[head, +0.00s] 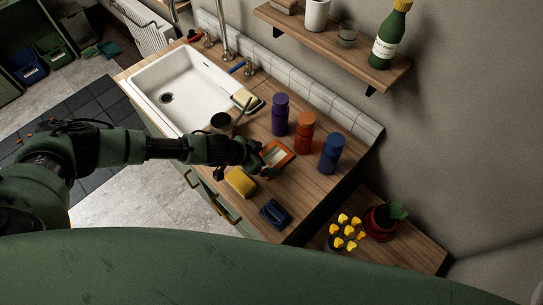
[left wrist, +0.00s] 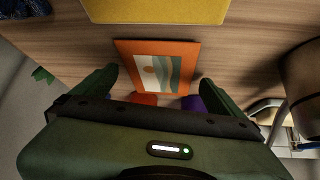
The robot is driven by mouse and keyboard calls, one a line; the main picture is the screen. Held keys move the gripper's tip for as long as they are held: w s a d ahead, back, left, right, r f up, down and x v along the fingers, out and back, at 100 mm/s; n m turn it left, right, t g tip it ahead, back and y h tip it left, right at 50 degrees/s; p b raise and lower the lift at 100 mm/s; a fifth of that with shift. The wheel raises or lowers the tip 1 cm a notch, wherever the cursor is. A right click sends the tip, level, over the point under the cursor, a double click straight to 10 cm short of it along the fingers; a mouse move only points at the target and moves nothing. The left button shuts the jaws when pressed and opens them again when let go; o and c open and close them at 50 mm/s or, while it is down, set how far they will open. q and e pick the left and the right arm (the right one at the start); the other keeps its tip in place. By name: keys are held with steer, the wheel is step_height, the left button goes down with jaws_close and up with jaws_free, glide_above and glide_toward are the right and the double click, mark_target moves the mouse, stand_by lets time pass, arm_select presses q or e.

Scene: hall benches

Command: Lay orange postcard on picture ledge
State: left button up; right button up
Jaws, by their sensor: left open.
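The orange postcard (head: 277,153), with an orange border and a pale picture, is on the wooden counter (head: 318,187) beside the sink. My left gripper (head: 264,166) is open at the card's near side. In the left wrist view its fingers (left wrist: 155,85) stand apart on either side of the card's lower part; I cannot tell whether they touch it. A wooden wall shelf (head: 335,42) is at the upper right; I cannot tell whether it is the picture ledge. My right gripper is not in view.
Purple (head: 280,114), orange (head: 305,132) and blue (head: 331,152) bottles stand behind the card. A yellow block (head: 240,183) and dark blue object (head: 275,213) lie in front. A metal pot (head: 221,122) is left. The shelf holds a green bottle (head: 391,36), glass and white cup.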

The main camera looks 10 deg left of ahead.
arm_select(q)
steer(key=shift+w+d+f, duration=0.2)
steer(key=shift+w+f, duration=0.05)
steer(key=shift+f, duration=0.15)
steer(key=shift+r, duration=0.1)
steer(key=c, duration=1.3)
